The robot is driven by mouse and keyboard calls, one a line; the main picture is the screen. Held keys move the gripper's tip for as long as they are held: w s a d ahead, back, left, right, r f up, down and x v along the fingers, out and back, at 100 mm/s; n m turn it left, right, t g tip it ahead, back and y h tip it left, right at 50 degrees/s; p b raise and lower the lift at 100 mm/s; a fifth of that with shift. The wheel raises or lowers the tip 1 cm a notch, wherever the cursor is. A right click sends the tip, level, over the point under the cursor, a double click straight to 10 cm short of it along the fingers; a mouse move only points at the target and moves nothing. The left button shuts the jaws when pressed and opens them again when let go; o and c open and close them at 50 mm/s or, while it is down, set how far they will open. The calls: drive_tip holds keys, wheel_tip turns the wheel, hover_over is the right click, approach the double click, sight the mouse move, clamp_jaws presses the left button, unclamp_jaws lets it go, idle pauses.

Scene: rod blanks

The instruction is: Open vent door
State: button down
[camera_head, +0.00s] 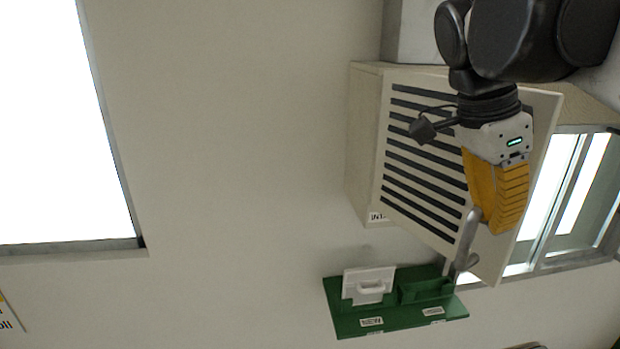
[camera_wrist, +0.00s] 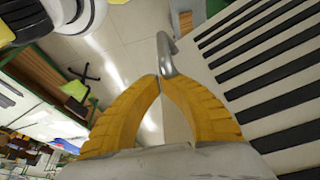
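The vent door (camera_head: 425,185) is a cream panel with dark slots on a box on the wall. Its right edge appears swung out from the box, so it looks partly open. A grey metal handle (camera_head: 466,240) is at its lower right. My gripper (camera_head: 490,220), with yellow fingers, is at the upper end of the handle. In the wrist view the fingertips (camera_wrist: 160,78) come together at the handle (camera_wrist: 166,55), apparently shut on it. The fingers hide part of the handle. The slotted door (camera_wrist: 265,75) fills the right of that view.
A green shelf (camera_head: 390,323) with a white handled piece (camera_head: 368,286) and a green bin (camera_head: 426,288) is on the wall below the door. A bright window (camera_head: 565,200) is to the right. The wall to the left is bare up to another bright window (camera_head: 60,130).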

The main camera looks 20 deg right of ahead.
drive_tip(key=a, duration=0.7)
drive_tip(key=shift+s+a, duration=0.15)
drive_tip(key=shift+a, duration=0.1)
